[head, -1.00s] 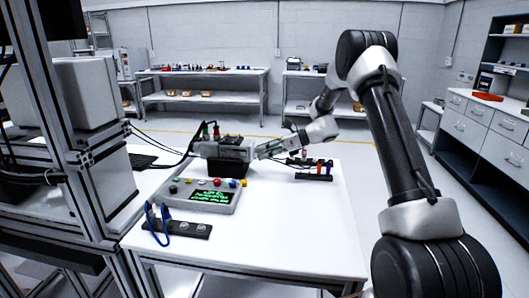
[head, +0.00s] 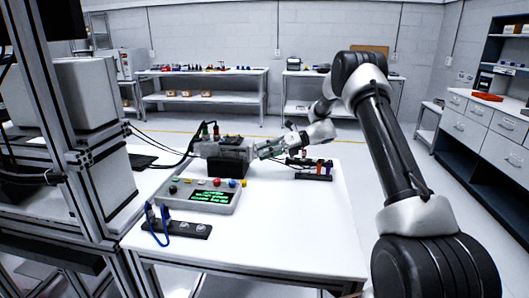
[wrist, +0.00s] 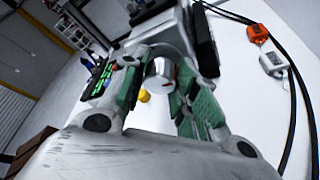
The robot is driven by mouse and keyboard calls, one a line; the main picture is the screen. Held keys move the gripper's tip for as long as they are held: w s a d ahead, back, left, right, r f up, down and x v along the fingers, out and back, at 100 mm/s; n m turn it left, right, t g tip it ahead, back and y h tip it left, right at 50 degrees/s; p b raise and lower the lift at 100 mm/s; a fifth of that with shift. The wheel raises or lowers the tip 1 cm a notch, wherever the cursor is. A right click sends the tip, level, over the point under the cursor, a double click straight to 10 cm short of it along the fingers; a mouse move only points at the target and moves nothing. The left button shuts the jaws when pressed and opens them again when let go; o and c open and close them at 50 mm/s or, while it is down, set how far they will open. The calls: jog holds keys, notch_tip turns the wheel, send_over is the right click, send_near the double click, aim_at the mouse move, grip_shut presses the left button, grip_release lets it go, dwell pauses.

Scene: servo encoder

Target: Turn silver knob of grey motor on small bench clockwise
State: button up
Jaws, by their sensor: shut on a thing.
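The grey motor (head: 222,150) sits on a black block on the small white bench (head: 290,225). My gripper (head: 262,150) reaches it from the right. In the wrist view, the silver knob (wrist: 159,72) shows as a round metal cylinder against the motor face. The green-padded fingers of my gripper (wrist: 158,90) are on both sides of it and shut on it. The knob is too small to make out in the head view, where the gripper covers it.
A control box (head: 203,196) with a green text display and coloured buttons stands in front of the motor. A black rack (head: 312,175) with coloured items stands right of it. A black strip (head: 178,229) with a blue cable lies at the front left. The bench's front right is clear.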

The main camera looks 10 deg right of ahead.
dwell(0.3)
jog(key=o, duration=1)
jog(key=shift+d, duration=0.1)
jog(key=v, duration=1.1)
jog(key=shift+d+r, duration=0.15)
jog(key=shift+d, duration=0.25)
